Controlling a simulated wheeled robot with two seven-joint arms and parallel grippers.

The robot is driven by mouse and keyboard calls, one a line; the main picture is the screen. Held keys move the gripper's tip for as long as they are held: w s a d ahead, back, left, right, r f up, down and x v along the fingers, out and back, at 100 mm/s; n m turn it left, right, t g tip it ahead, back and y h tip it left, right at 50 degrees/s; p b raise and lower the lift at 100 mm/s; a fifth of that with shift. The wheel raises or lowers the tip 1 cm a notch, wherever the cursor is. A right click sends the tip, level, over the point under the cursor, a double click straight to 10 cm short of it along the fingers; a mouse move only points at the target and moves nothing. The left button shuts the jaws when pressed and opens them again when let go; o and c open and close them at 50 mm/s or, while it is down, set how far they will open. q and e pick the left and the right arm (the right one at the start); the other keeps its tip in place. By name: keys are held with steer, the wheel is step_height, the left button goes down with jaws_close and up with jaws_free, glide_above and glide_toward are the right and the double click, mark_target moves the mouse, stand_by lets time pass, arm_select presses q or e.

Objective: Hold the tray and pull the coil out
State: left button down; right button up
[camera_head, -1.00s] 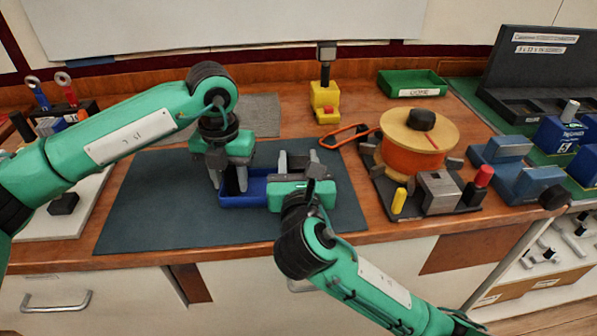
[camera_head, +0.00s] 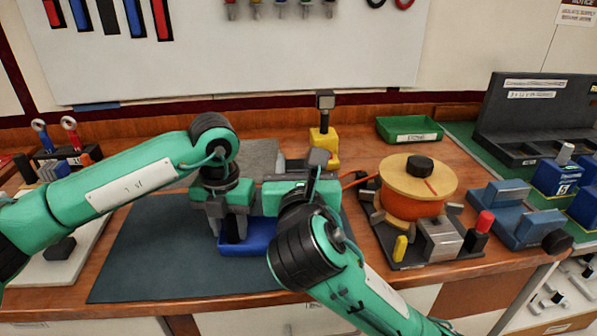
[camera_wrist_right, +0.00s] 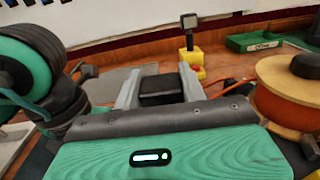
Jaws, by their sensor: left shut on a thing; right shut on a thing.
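The blue tray (camera_head: 262,238) sits on the dark mat in the head view, partly hidden by my arms. My left gripper (camera_head: 232,232) points down and is shut at the tray's left part; the exact grip is hard to see. My right gripper (camera_head: 302,172) is behind and above the tray, its fingertips mostly hidden by its own arm. In the right wrist view, its grey fingers (camera_wrist_right: 160,80) are shut on a black block (camera_wrist_right: 160,92), which appears to be the coil. The block looks clear of the tray.
A spool with orange wire (camera_head: 415,190) stands on a dark base to the right, close to my right gripper. A yellow stand (camera_head: 323,143) is behind. A green bin (camera_head: 408,129) and blue blocks (camera_head: 515,212) are farther right. The mat's left (camera_head: 140,250) is clear.

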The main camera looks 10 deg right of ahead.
arm_select(q)
steer(key=shift+f, duration=0.15)
steer(key=c, duration=0.8)
jaws_free()
steer(key=shift+w, duration=0.1)
